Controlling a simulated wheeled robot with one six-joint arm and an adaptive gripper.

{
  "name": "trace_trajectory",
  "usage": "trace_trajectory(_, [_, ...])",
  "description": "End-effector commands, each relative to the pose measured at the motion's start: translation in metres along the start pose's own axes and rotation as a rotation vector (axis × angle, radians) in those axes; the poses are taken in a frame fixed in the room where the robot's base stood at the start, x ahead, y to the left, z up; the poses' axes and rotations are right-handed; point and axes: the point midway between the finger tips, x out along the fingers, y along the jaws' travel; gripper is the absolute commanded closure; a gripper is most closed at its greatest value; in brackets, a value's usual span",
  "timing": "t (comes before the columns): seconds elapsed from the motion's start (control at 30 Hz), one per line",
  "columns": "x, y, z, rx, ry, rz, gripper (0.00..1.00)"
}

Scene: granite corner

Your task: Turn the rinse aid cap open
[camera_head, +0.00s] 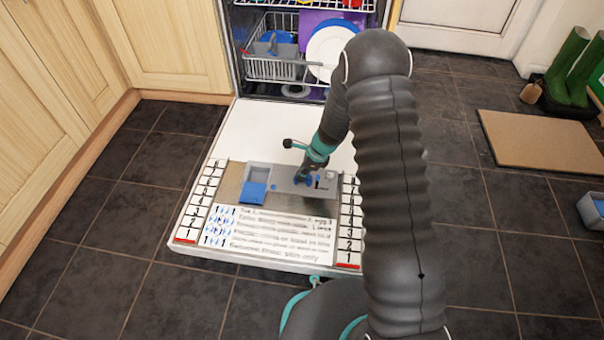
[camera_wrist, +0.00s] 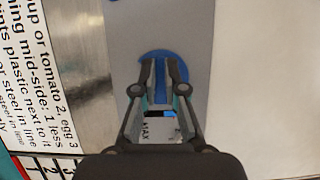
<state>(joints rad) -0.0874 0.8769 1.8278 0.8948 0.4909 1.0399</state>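The rinse aid cap (camera_wrist: 163,54) is a round blue cap with a raised bar, set in a grey panel on the lowered dishwasher door. My gripper (camera_wrist: 160,66) is over it, one finger on each side of the bar. The fingers are close together and appear to grip the bar. In the head view my gripper (camera_head: 303,175) points down at the dispenser panel (camera_head: 290,175) and covers most of the cap. A window marked MAX (camera_wrist: 158,131) shows below the cap between the finger links.
The dishwasher door (camera_head: 262,125) lies open, with numbered scales and a printed text panel (camera_head: 270,236). A rack (camera_head: 275,68) with dishes stands behind. Boots (camera_head: 572,70) and a mat (camera_head: 545,140) are at right.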

Motion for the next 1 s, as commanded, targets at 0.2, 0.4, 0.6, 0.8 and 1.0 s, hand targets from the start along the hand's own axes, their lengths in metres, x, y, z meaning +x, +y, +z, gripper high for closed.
trace_trajectory(0.2, [0.0000, 0.0001, -0.0001, -0.001, 0.000, 0.001, 1.00])
trace_trajectory(0.4, [-0.0003, 0.0003, -0.0001, -0.031, 0.001, 0.013, 1.00])
trace_trajectory(0.6, [-0.0010, 0.0004, 0.0004, -0.123, 0.000, 0.051, 1.00])
trace_trajectory(0.8, [-0.0010, 0.0014, 0.0002, -0.276, 0.000, 0.116, 1.00])
trace_trajectory(1.0, [-0.0004, 0.0021, -0.0006, -0.453, 0.000, 0.188, 1.00])
